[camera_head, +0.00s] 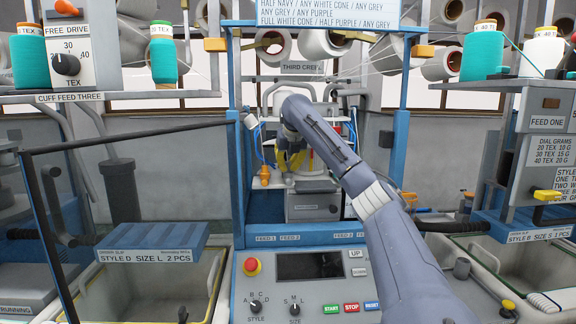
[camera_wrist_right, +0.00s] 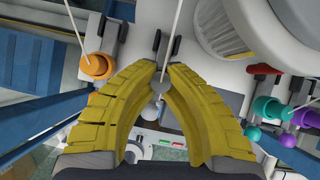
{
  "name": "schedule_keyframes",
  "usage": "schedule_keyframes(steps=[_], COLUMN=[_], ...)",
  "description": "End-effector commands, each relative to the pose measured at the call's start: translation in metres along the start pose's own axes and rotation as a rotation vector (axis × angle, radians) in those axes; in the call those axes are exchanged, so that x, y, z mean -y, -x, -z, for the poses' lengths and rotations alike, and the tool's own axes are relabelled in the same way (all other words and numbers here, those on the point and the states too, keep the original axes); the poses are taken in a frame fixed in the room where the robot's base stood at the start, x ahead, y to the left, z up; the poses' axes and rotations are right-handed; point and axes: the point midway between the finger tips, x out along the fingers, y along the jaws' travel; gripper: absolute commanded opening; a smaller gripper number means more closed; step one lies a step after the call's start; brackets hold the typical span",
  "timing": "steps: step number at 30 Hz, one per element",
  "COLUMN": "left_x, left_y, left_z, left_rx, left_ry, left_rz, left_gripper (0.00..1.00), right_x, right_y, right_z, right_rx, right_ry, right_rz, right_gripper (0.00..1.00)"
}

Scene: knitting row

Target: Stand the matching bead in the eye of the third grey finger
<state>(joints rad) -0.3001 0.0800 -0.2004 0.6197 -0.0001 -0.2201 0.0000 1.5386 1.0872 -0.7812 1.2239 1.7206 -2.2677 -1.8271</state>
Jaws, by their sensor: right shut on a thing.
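My right gripper (camera_head: 291,160) reaches into the blue-framed machine in the middle of the head view, and its own arm hides part of that area. In the right wrist view its yellow fingers (camera_wrist_right: 160,78) are shut on a small grey bead (camera_wrist_right: 159,86). A pale thread (camera_wrist_right: 172,30) runs down to the bead. Dark grey fingers (camera_wrist_right: 160,48) stand just beyond the fingertips; I cannot tell whether the bead touches one. An orange bead (camera_wrist_right: 97,66) sits at a holder to the left. Teal beads (camera_wrist_right: 268,108) and a purple bead (camera_wrist_right: 253,133) sit to the right. My left gripper is not in view.
A large pale cone (camera_wrist_right: 235,30) stands close at the upper right of the wrist view. Blue posts (camera_head: 237,130) flank the opening. The control panel (camera_head: 305,285) is in front. Open bins (camera_head: 205,285) stand at both sides, with thread cones on shelves above.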

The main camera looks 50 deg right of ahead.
Motion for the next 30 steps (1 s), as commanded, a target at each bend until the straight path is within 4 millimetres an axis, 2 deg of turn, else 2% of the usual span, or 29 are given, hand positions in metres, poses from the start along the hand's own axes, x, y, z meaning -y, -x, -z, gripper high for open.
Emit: schedule_keyframes(steps=[15, 16, 22, 30], left_x=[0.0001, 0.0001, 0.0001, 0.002], left_y=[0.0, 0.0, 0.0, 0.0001], left_z=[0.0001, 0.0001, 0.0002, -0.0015], left_rx=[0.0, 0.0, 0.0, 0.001], left_ry=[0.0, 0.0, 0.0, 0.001], left_rz=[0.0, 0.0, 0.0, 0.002], left_gripper=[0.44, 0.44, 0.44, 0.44], right_x=[0.0, 0.0, -0.0001, -0.0002], right_y=[-0.0056, -0.0056, -0.0056, -0.0048], right_z=[0.0035, 0.0036, 0.0035, 0.0034], right_rx=[0.0, 0.0, 0.0, 0.0], right_ry=[0.0, 0.0, 0.0, 0.0], right_rz=[0.0, -0.001, 0.0, 0.0], right_gripper=[0.0, 0.1, 0.33, 0.34])
